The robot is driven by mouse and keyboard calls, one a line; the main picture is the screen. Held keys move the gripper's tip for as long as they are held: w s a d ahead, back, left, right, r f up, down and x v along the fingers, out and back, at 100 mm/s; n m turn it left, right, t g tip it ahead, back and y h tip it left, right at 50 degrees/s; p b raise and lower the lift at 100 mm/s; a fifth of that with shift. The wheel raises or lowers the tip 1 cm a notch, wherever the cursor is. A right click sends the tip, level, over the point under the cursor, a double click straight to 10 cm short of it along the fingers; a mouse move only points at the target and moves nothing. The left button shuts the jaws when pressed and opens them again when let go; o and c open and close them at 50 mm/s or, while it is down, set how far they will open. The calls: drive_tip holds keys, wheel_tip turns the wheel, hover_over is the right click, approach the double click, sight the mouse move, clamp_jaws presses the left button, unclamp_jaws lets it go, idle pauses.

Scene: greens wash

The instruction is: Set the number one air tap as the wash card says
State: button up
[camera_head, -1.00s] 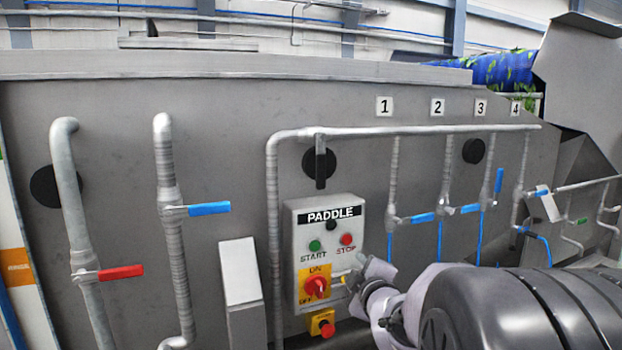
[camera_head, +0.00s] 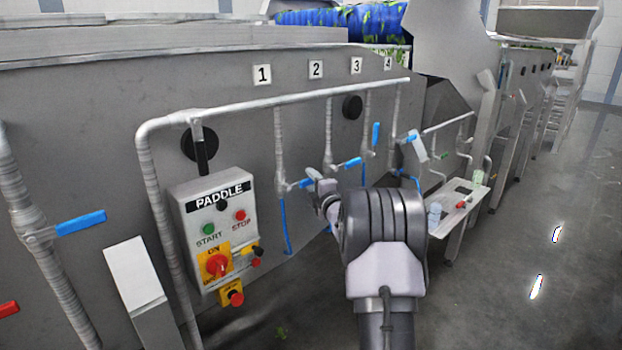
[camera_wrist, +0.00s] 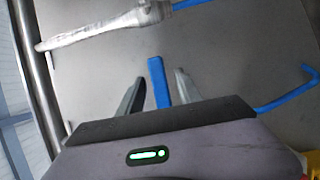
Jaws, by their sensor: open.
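The number one air tap (camera_head: 284,187) sits on the pipe below the "1" plate (camera_head: 262,75). Its blue lever (camera_head: 303,183) points right, roughly level, across the pipe. My gripper (camera_head: 315,180) is at this lever in the head view and partly hides what is around it. In the wrist view, my gripper (camera_wrist: 160,77) is open, with a blue lever (camera_wrist: 157,82) standing between its two fingers. Gaps show on both sides of the lever. I cannot make out a readable wash card in either view.
Tap two's lever (camera_head: 352,162) points right, just beyond my gripper. Tap three's lever (camera_head: 376,134) stands upright. Left of tap one are the PADDLE control box (camera_head: 190,235) and a pipe with a blue lever (camera_head: 80,223). Open floor (camera_head: 540,220) lies to the right.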

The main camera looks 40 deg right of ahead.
drive_tip(key=shift+w+d, duration=0.25)
drive_tip(key=shift+w, duration=0.25)
clamp_jaws()
idle(1.1)
